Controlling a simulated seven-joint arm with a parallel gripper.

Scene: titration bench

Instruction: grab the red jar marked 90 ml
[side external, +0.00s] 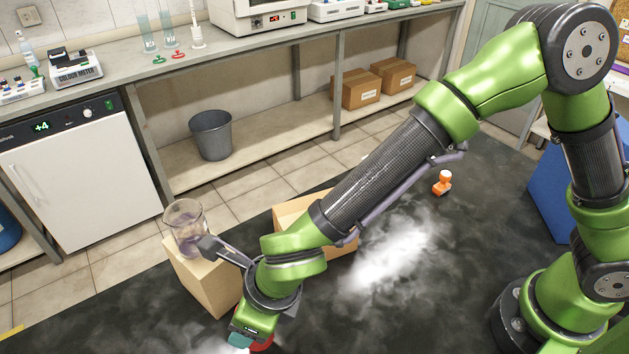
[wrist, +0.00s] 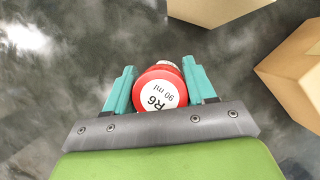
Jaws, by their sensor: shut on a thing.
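The red jar (wrist: 143,77) shows in the wrist view with a white top label reading "R6" and "90 ml". It sits between the two teal fingers of my gripper (wrist: 160,87), which are shut on it. In the side external view, a red edge of the jar (side external: 263,345) shows beside my gripper (side external: 240,341) at the bottom of the picture. Most of the jar is hidden there by my gripper and the picture edge. I cannot tell whether the jar rests on the dark bench top or is lifted.
A cardboard box (side external: 211,284) bearing a glass beaker (side external: 186,240) stands close behind my gripper. Another box (side external: 290,212) is partly behind my arm. A small orange-and-white jar (side external: 442,183) stands farther right. White haze (side external: 395,250) lies over the dark bench top (side external: 350,320).

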